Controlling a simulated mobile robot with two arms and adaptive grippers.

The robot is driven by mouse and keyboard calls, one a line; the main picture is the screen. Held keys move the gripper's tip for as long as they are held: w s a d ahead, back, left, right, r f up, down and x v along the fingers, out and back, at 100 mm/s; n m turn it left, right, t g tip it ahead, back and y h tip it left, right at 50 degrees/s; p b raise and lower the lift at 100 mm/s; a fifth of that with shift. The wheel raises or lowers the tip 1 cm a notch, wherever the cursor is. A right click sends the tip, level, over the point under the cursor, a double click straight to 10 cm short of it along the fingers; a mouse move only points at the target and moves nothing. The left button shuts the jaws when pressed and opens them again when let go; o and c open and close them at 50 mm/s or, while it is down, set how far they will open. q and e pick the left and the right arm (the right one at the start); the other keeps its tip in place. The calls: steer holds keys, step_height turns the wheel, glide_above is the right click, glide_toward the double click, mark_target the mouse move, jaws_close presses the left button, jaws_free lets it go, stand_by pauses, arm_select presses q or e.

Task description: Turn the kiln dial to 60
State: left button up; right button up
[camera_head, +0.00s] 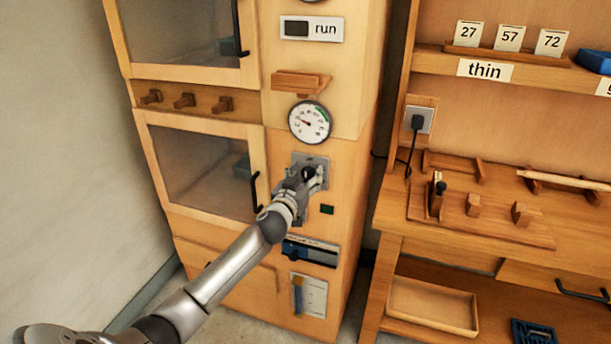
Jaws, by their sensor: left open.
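The kiln is a tall wooden cabinet (345,75) with two dark-windowed doors on its left part. A grey plate (318,161) on its front, below the gauge, seems to carry the dial; a dark knob-like part shows there among my fingers. My left gripper (309,174) is open at this plate and covers most of it. I cannot tell whether its fingers touch the knob, and any dial numbers there are hidden. My right gripper is out of view.
A small green-dark button (327,210), a blue slider panel (310,251) and a paper card (312,296) sit lower on the cabinet. A small wooden ledge (301,83) juts out above the gauge. A wooden workbench (400,215) with tools stands to the right.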

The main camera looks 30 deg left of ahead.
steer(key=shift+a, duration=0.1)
arm_select(q)
steer(key=c, duration=0.9)
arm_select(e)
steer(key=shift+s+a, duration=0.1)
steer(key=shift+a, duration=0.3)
